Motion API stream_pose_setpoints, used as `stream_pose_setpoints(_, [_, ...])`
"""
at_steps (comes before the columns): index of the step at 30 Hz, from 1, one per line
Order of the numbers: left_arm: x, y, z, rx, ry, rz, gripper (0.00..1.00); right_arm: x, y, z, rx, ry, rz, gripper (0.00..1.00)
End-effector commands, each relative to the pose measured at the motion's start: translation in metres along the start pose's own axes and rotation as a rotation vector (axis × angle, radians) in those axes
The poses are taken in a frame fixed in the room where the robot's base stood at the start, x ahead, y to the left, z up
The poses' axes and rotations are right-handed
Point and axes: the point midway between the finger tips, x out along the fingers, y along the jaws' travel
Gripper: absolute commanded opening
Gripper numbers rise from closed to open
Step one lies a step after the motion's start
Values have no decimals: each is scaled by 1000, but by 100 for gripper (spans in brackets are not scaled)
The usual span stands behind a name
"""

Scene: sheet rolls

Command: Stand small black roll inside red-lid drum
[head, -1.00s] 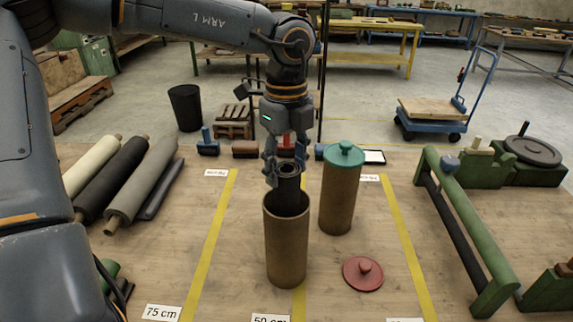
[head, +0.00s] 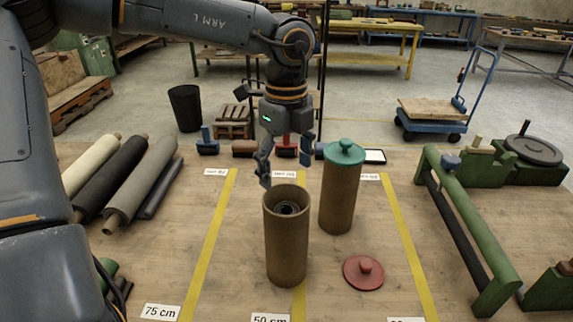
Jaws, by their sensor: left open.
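The small black roll (head: 287,209) stands inside the open brown drum (head: 286,245); only its ring-shaped top end shows, below the drum's rim. The red lid (head: 363,272) lies flat on the table to the right of that drum. My left gripper (head: 286,172) is open and empty above and a little behind the drum's mouth, fingers pointing down and spread apart. It is clear of the roll. My right gripper is not in view.
A second brown drum (head: 339,200) with a green lid (head: 344,152) stands close behind and right. Long rolls (head: 142,181) lie at the left. A green roller stand (head: 465,230) is at the right. Stamp-like tools (head: 244,149) line the back edge.

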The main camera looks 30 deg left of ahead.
Motion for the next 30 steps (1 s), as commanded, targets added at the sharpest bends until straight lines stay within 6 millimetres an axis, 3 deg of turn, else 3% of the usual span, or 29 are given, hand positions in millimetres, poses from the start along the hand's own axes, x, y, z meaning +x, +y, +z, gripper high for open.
stream_pose_setpoints(5, [-14,-1,0,-1,-2,-3,80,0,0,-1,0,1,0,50])
stream_pose_setpoints(18, [-101,-1,0,-1,-2,-6,80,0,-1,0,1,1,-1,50])
stream_pose_setpoints(24, [-119,0,0,0,0,-3,80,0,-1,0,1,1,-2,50])
stream_pose_setpoints(30, [-121,0,0,0,0,-2,80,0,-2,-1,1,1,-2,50])
